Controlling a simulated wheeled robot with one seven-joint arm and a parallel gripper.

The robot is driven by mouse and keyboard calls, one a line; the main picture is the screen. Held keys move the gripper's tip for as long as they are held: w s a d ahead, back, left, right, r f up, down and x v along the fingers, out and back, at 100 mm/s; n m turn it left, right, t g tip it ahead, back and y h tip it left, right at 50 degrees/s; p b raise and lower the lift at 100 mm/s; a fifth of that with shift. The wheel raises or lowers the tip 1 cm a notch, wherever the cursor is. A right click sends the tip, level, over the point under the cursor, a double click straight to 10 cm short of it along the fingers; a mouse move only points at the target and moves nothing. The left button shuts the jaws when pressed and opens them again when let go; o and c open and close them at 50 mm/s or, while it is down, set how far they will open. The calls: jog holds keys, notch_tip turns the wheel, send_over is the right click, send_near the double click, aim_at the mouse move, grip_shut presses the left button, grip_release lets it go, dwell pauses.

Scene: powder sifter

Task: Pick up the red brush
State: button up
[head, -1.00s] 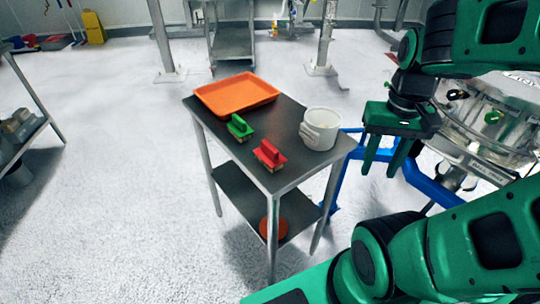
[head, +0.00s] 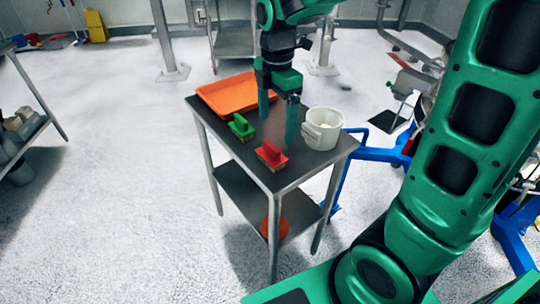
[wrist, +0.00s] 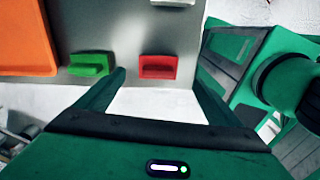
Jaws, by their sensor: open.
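The red brush (head: 271,154) lies on the dark top of a small metal table, near its front edge. In the wrist view the red brush (wrist: 158,67) shows ahead of the fingers, between their lines. My gripper (head: 278,126) is open and empty. In the head view it hangs pointing down over the table, behind the red brush and apart from it. My gripper's two fingers also show in the wrist view (wrist: 160,82). How high the fingertips are above the table top is hard to tell.
A green brush (head: 241,127) lies left of the red one. An orange tray (head: 222,97) lies at the table's back left. A white pitcher (head: 323,133) stands at the right edge. The table (head: 233,151) has a lower shelf with a round orange thing (head: 279,228).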

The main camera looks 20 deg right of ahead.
aim_at(272, 144)
jog(key=shift+w+a+f+n, duration=0.15)
jog(key=shift+w+a+n, duration=0.1)
jog(key=shift+a+n, duration=0.25)
jog(key=shift+a+f, duration=0.1)
jog(key=shift+f, duration=0.2)
notch_tip(272, 144, down, 10)
jog(key=shift+s+f, duration=0.1)
jog(key=shift+s, duration=0.05)
jog(key=c, duration=1.1)
